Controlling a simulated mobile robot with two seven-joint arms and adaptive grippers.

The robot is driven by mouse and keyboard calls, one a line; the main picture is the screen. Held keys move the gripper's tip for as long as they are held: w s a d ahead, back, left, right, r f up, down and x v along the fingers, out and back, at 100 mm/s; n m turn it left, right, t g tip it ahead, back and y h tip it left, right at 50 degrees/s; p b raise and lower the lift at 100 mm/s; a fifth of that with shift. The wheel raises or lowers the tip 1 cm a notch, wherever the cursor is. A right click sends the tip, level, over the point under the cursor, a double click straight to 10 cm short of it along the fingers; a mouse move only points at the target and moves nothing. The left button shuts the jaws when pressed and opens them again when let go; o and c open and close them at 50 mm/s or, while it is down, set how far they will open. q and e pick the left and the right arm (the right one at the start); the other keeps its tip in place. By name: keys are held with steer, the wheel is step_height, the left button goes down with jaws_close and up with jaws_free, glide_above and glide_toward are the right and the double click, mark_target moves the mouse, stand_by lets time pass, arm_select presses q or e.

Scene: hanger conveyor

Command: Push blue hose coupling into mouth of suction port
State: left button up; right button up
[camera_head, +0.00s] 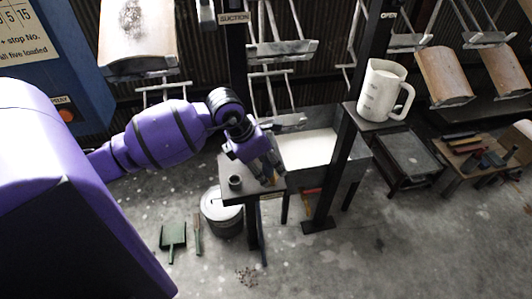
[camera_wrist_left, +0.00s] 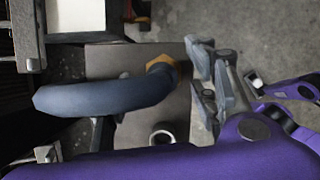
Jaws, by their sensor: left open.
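A dark blue curved hose (camera_wrist_left: 100,96) lies over a small table (camera_wrist_left: 110,62) in the left wrist view. A brass-coloured collar (camera_wrist_left: 168,70) is at its right end. A short dark open ring (camera_wrist_left: 162,135), which looks like the suction port's mouth, stands on the tabletop below the hose. It also shows as a dark cup shape (camera_head: 235,183) in the head view. My left gripper (camera_head: 265,172) is open above the right part of the table. In the wrist view its fingers (camera_wrist_left: 210,82) are just right of the collar; contact is unclear. The hose is not distinguishable in the head view.
The SUCTION sign (camera_head: 234,18) is on a dark post behind the table. A white-lined trough (camera_head: 308,150) stands to the right, with a white jug (camera_head: 384,92) on a shelf beyond it. A lidded bucket (camera_head: 222,212) stands below the table. The floor in front is mostly free.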

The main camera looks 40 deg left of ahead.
arm_select(q)
steer(key=shift+r, duration=0.15)
steer(key=v, duration=1.1)
steer(key=shift+s+r, duration=0.15)
steer(key=shift+r, duration=0.15)
steer(key=shift+a, duration=0.1)
